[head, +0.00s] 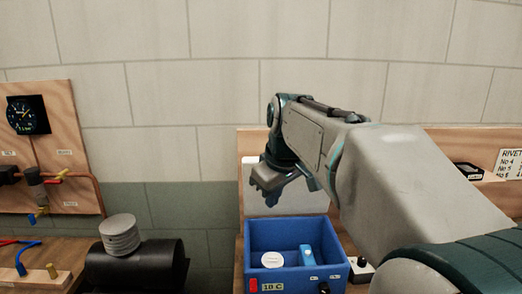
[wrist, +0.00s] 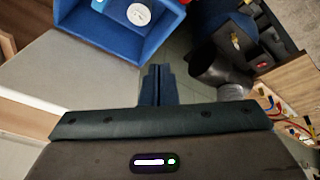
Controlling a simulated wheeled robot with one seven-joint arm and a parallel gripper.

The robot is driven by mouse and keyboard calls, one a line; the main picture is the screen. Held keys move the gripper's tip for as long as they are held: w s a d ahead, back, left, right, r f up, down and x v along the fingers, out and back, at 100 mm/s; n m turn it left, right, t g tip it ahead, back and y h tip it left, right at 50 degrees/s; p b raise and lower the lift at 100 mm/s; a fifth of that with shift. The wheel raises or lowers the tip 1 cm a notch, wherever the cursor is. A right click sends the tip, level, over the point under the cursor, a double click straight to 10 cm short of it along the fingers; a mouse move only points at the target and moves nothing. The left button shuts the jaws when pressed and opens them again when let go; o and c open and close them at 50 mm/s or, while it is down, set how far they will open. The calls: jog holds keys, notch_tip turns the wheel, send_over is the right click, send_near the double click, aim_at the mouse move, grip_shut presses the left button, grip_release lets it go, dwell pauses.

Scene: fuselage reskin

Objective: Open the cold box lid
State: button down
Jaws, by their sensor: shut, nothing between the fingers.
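My gripper (head: 268,199) is shut and empty, above the box's back part and in front of the panel. The wrist view shows its closed fingers (wrist: 157,76), with the box (wrist: 122,42) and panel (wrist: 80,66) beyond and left.
A black cylinder (head: 140,266) with a grey ribbed cap (head: 119,235) lies left of the box. A gauge board (head: 62,130) stands at the far left. A small knobbed box (head: 361,268) is right of the cold box. A tiled wall is behind.

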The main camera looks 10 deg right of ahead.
jog(key=w+d+r+n+y, duration=0.1)
jog(key=w+d+r+n, duration=0.2)
jog(key=w+d, duration=0.25)
jog(key=w+d+r+n+t+y, duration=0.1)
jog(key=w+d+r+n, duration=0.25)
jog(key=w, duration=0.35)
jog(key=w+d+r+n+y, duration=0.1)
jog(key=w+d+r+n, duration=0.15)
jog(key=w+d, duration=0.35)
jog(key=x, duration=0.3)
jog(key=b+x, duration=0.1)
jog(key=x, duration=0.6)
jog(key=shift+w+d, duration=0.15)
jog(key=shift+w, duration=0.2)
